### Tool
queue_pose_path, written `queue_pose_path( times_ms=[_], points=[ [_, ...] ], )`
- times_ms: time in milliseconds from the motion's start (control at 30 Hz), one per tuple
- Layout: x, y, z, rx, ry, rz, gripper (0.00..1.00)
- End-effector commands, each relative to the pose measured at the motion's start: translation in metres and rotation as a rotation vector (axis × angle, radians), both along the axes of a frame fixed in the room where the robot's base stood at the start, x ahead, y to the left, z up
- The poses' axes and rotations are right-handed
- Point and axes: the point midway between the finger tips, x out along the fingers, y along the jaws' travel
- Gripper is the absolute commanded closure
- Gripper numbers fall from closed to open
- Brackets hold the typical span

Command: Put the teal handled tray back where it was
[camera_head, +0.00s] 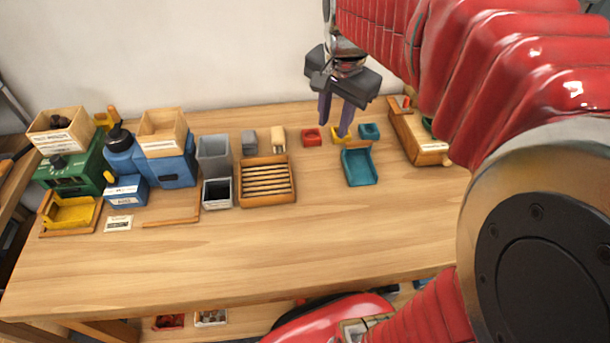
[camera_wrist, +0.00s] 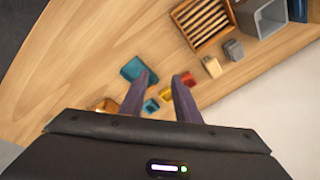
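The teal handled tray (camera_head: 360,168) sits on the wooden table, right of the middle. It also shows in the wrist view (camera_wrist: 135,69), left of the fingers, with one fingertip overlapping its edge. My gripper (camera_head: 333,129) points down behind the tray and slightly left of it, in front of the small coloured bins. Its two fingers are apart, with nothing held between them; the wrist view shows the same gap (camera_wrist: 162,77). The height of the fingertips above the table is hard to tell. The tray's handle is not clearly visible.
Small red (camera_head: 312,137), yellow (camera_head: 340,140) and teal (camera_head: 369,131) bins stand near the back. A wooden box (camera_head: 418,140) is to the right. A slatted wooden rack (camera_head: 266,202) and grey bins (camera_head: 214,152) stand left. The table front (camera_head: 300,250) is clear.

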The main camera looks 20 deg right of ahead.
Motion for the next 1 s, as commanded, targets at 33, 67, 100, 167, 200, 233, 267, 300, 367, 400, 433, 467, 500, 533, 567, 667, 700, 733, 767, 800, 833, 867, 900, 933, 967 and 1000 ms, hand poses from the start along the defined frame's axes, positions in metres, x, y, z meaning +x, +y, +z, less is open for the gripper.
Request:
queue_pose_path(
  times_ms=[33, 67, 100, 167, 200, 233, 267, 300, 367, 400, 433, 467, 500, 533, 567, 667, 700, 733, 767, 800, 833, 867, 900, 933, 967, 1000],
  points=[
    [-0.008, 0.010, 0.003, -0.014, -0.017, 0.061, 0.71],
    [-0.013, 0.015, 0.004, -0.023, -0.026, 0.100, 0.71],
    [-0.019, 0.022, 0.004, -0.035, -0.037, 0.152, 0.71],
    [-0.028, 0.032, 0.005, -0.055, -0.055, 0.229, 0.71],
    [-0.034, 0.038, 0.005, -0.067, -0.067, 0.280, 0.71],
    [-0.039, 0.043, 0.005, -0.078, -0.075, 0.318, 0.71],
    [-0.044, 0.047, 0.005, -0.089, -0.085, 0.358, 0.71],
    [-0.050, 0.053, 0.005, -0.102, -0.097, 0.408, 0.71],
    [-0.060, 0.061, 0.004, -0.124, -0.113, 0.484, 0.71],
    [-0.066, 0.066, 0.002, -0.139, -0.126, 0.534, 0.71],
    [-0.071, 0.070, 0.002, -0.152, -0.135, 0.571, 0.71],
    [-0.076, 0.074, 0.000, -0.163, -0.143, 0.610, 0.71],
    [-0.082, 0.079, -0.001, -0.179, -0.154, 0.659, 0.71],
    [-0.086, 0.083, -0.003, -0.192, -0.165, 0.696, 0.71],
    [-0.091, 0.086, -0.005, -0.204, -0.172, 0.734, 0.71],
    [-0.106, 0.097, -0.010, -0.247, -0.201, 0.852, 0.71],
    [-0.111, 0.100, -0.013, -0.263, -0.211, 0.895, 0.71],
    [-0.114, 0.102, -0.015, -0.273, -0.217, 0.922, 0.71],
    [-0.117, 0.104, -0.016, -0.283, -0.223, 0.948, 0.71],
    [-0.120, 0.106, -0.018, -0.294, -0.229, 0.975, 0.71],
    [-0.122, 0.107, -0.019, -0.301, -0.234, 0.992, 0.71],
    [-0.123, 0.108, -0.020, -0.307, -0.237, 1.005, 0.71],
    [-0.124, 0.109, -0.021, -0.311, -0.239, 1.016, 0.71],
    [-0.125, 0.109, -0.021, -0.313, -0.240, 1.022, 0.71],
    [-0.125, 0.109, -0.022, -0.315, -0.240, 1.026, 0.71],
    [-0.125, 0.110, -0.022, -0.315, -0.240, 1.029, 0.71]
  ],
)
